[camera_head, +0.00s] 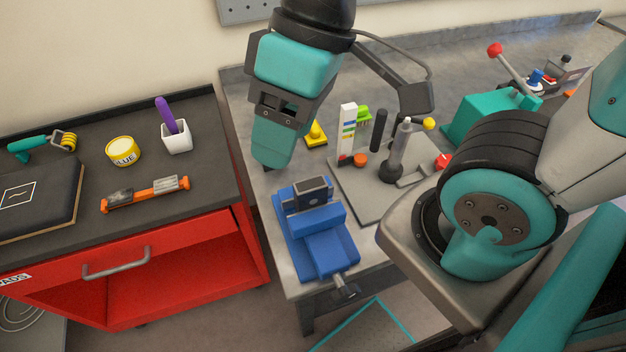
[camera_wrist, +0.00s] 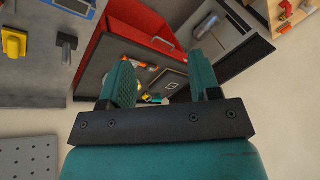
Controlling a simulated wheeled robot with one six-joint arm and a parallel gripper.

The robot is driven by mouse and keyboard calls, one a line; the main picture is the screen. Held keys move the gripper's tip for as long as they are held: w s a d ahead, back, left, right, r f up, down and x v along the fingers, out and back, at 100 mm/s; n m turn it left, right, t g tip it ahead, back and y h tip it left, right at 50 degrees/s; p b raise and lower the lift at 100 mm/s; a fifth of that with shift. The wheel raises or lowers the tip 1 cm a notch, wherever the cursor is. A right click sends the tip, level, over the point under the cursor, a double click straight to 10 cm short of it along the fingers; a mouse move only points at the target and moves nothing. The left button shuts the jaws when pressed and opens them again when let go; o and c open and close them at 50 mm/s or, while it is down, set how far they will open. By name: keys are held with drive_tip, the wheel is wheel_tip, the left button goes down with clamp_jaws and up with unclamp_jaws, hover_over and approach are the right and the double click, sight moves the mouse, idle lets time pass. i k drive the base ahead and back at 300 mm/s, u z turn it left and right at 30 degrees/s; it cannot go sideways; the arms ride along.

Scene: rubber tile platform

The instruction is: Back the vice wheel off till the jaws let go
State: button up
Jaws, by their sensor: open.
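The blue vice (camera_head: 322,246) stands at the front left corner of the grey bench. A dark block (camera_head: 313,188) sits at its jaws; I cannot tell how tightly it is held. The vice's grey wheel or handle (camera_head: 346,291) sticks out at the front, past the bench edge. My gripper (camera_head: 270,160) hangs above and behind the vice, to its left, apart from it. In the wrist view my gripper (camera_wrist: 162,78) is open, with nothing between its two teal fingers. A blue edge (camera_wrist: 76,6) at the top left there may be the vice.
A grey board (camera_head: 368,190) with upright tools stands right of the vice, and a yellow object (camera_head: 315,134) behind it. A red cabinet (camera_head: 190,270) on the left bears a glue tin (camera_head: 122,151), a white cup (camera_head: 176,137) and an orange level (camera_head: 146,194). Floor shows before the vice.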

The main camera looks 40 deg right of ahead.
sight(343, 295)
drive_tip(key=z, duration=0.4)
drive_tip(key=k, duration=0.4)
drive_tip(key=z, duration=1.5)
drive_tip(key=k, duration=1.95)
drive_tip(key=u, duration=1.8)
